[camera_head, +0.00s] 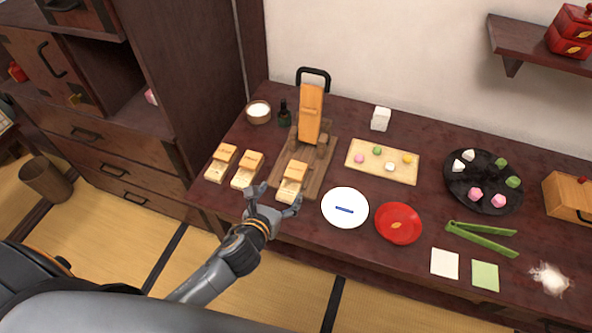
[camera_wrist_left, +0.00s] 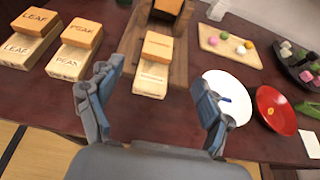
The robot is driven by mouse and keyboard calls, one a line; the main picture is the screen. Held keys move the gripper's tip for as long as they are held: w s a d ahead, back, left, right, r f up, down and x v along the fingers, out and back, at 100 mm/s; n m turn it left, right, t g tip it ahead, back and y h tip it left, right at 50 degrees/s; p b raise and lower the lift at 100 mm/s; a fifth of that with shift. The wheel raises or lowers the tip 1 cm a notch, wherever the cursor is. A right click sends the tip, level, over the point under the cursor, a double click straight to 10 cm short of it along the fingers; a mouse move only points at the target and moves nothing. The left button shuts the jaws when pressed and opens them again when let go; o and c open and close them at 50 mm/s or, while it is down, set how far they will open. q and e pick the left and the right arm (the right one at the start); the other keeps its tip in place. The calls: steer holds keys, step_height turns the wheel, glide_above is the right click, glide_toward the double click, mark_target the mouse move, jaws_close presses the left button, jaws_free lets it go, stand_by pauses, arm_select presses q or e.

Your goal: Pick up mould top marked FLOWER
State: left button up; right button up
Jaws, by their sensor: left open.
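Three two-part wooden moulds stand in a row at the left of the table, each an orange-brown top on a paler base. My right gripper is not in view.
A wooden press (camera_head: 310,115) on a board stands behind the right mould. To the right are a white plate (camera_head: 345,194) with a blue stick, a red plate (camera_head: 398,236), a sweets board (camera_head: 357,172) and green tongs (camera_head: 482,238). A bowl (camera_head: 258,112) stands at the back.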

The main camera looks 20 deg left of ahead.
mark_target(296, 170)
arm_select(q)
steer(key=x, duration=1.2)
steer(key=shift+w+f, duration=0.15)
steer(key=shift+f, duration=0.1)
steer(key=c, duration=1.2)
